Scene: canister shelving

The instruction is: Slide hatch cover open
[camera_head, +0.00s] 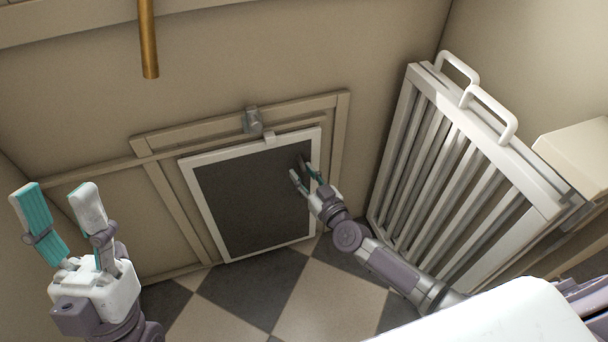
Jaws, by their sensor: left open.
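The hatch cover (243,195) is a dark panel in a white frame, set low in the beige wall. It looks closed, filling the framed area. A small dark handle (303,162) shows near its upper right edge. My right gripper (305,175) is at that edge, with its fingers apart on either side just below the handle; I cannot tell whether they touch it. A grey latch-like fitting (253,121) sits above the cover's top edge. My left gripper (58,205) is open and empty at the lower left, away from the cover.
A white slatted rack (470,165) with two loop handles stands on the right, close to my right arm. A brass pipe (148,40) hangs at the top. A white surface (490,318) fills the lower right. The checkered floor (275,295) before the hatch is clear.

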